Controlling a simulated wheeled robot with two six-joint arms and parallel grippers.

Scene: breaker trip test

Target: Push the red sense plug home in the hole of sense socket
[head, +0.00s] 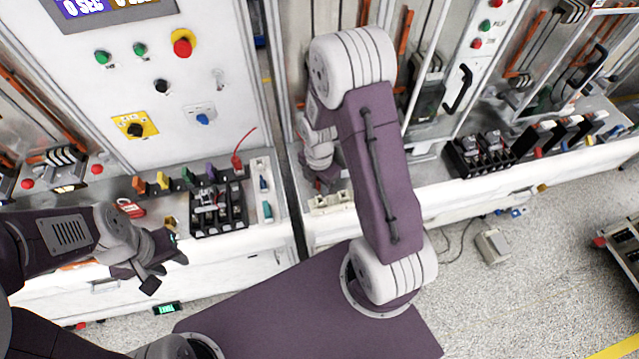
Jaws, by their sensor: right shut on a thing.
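A red plug (237,162) with a thin red lead stands on the white bench at the right end of the left cabinet. I cannot tell whether it sits in a hole. A pale strip with a blue part (264,192) is just right of it; I cannot make out the sense socket's hole. My left gripper (165,271) is open and empty in front of the bench edge, left of and nearer than the plug. My right arm bends over the right bench, and its wrist shows right of the plug. The right fingers are hidden behind my own arm, with whatever they hold.
A black breaker unit (218,207) stands on the left bench, with a row of coloured blocks behind it. A red padlock-like item (131,208) lies further left. The panel (160,90) rises behind. A dark gap separates the cabinets. A grey box (492,246) lies on the floor.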

